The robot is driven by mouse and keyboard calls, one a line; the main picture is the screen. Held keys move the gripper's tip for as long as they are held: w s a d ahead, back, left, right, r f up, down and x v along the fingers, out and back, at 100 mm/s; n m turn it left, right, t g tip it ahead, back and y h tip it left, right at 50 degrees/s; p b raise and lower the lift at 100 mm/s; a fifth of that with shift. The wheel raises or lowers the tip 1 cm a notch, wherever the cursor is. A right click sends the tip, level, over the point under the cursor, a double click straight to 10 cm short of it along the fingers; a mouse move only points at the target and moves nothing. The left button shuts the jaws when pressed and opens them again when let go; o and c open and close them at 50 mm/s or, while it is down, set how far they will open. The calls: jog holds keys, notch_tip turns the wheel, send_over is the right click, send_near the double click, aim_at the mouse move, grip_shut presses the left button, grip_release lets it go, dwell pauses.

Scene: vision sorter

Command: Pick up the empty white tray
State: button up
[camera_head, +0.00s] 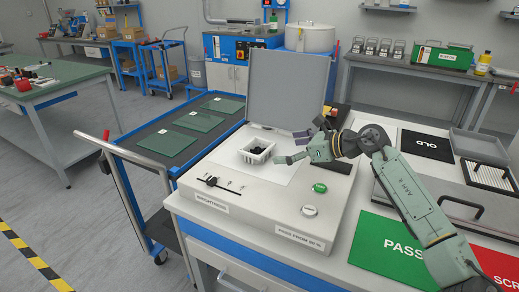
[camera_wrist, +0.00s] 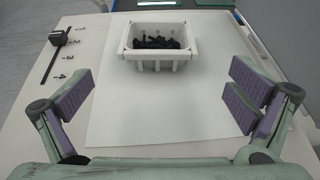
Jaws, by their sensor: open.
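A small white slotted tray (camera_head: 257,157) stands upright on the white sheet of the vision sorter's light box. It is not empty: several small black parts (camera_wrist: 157,42) lie in it. The tray shows at the top middle of the wrist view (camera_wrist: 160,55). My gripper (camera_head: 291,147) is open and empty, just right of the tray in the head view. In the wrist view its purple-padded fingers (camera_wrist: 160,98) stand wide apart, with the tray ahead of them, centred and untouched. I see no empty white tray that I can make out clearly.
The light box (camera_head: 258,205) has a slider (camera_head: 222,185) and two round buttons (camera_head: 310,210). Its grey lid (camera_head: 285,85) stands open behind the tray. A cart with green mats (camera_head: 186,121) is at left. A grey tray (camera_head: 478,147) and green PASS mat (camera_head: 388,240) lie right.

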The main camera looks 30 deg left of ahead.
jog(key=p, duration=0.2)
send_near(249, 149)
jog(key=shift+w+a+f, duration=0.25)
jog(key=shift+a+f, duration=0.5)
jog(key=p+x, duration=0.2)
jog(key=x, duration=0.1)
jog(key=p+x, duration=0.1)
jog(key=x, duration=0.1)
jog(key=shift+s+a+r, duration=0.1)
jog(key=shift+a+r, duration=0.05)
jog(key=shift+r, duration=0.15)
jog(key=shift+f, duration=0.15)
jog(key=c, duration=1.2)
